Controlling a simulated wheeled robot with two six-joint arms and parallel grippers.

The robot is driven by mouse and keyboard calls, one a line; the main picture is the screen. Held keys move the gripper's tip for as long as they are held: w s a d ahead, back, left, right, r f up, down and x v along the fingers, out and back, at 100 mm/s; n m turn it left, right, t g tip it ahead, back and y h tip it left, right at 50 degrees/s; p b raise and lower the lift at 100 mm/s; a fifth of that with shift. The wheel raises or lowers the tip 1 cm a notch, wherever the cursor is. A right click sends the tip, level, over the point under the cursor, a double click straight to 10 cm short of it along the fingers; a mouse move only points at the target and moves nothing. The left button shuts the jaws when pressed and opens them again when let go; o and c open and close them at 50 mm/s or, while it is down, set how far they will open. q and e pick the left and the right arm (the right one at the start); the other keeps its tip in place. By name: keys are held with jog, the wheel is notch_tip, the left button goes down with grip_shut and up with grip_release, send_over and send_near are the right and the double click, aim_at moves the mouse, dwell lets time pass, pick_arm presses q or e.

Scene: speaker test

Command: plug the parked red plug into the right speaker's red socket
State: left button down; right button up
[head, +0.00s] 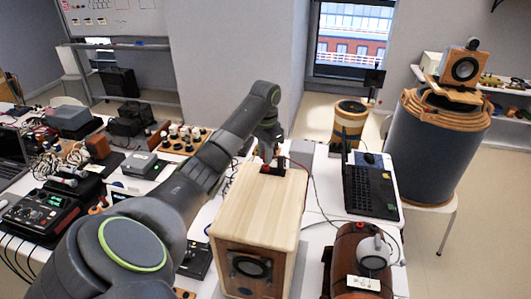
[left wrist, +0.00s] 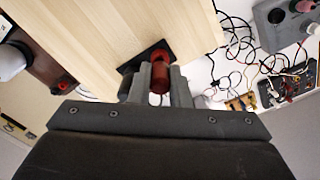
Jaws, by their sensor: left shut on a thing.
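A pale wooden speaker (head: 262,198) stands on the white table in the middle of the head view. A black terminal plate (head: 265,171) lies on its top near the far end; it also shows in the left wrist view (left wrist: 129,68). My left gripper (head: 268,158) is over this plate, shut on a red plug (left wrist: 160,78). The plug shows between the fingers in the left wrist view, with its far end at the plate. I cannot tell whether it is seated in a socket. The sockets are mostly hidden by the fingers and plug. My right gripper is not in view.
A black laptop (head: 370,188) stands right of the speaker. A brown cylinder-shaped case with white headphones (head: 373,252) is at the front right. Thin cables (left wrist: 232,65) lie beside the speaker. Electronics and a mixer (head: 45,215) crowd the left table.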

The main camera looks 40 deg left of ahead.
pick_arm(q)
jog(key=shift+f, duration=0.8)
jog(key=c, duration=1.3)
grip_release()
